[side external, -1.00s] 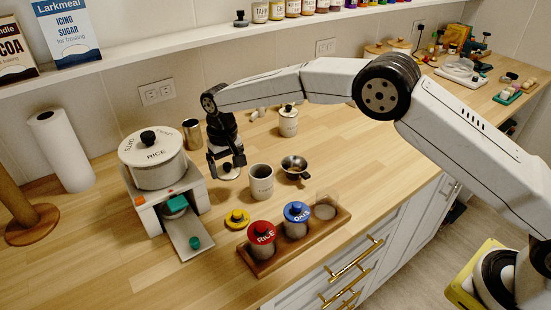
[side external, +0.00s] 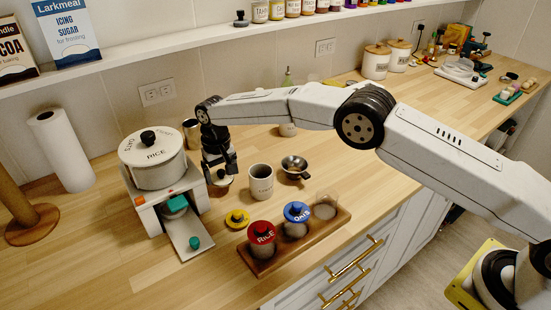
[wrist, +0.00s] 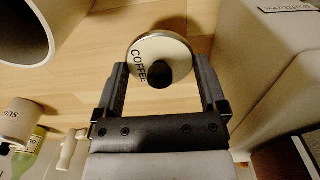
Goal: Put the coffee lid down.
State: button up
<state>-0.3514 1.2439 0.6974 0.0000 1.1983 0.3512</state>
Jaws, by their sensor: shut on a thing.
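In the side view, my gripper (side external: 221,171) points down with the lid (side external: 221,179) low over the counter, between the rice machine and an open grey canister (side external: 261,184). Whether the lid touches the wood is unclear. The canister's lettering is too small to read; an open container mouth (wrist: 22,32) shows at upper left in the wrist view.
The rice dispenser (side external: 155,172) stands close on the left. A yellow lid (side external: 237,218) lies in front. A wooden tray (side external: 264,268) holds red- and blue-lidded jars. A metal funnel or cup (side external: 294,166) is to the right. Bare counter lies at the front left.

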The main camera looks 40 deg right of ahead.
aim_at(222, 171)
jog(key=shift+f, duration=1.25)
jog(key=shift+f, duration=0.15)
jog(key=o, duration=0.9)
notch_tip(222, 171, up, 12)
jog(key=shift+r, duration=0.15)
jog(key=shift+d, duration=0.1)
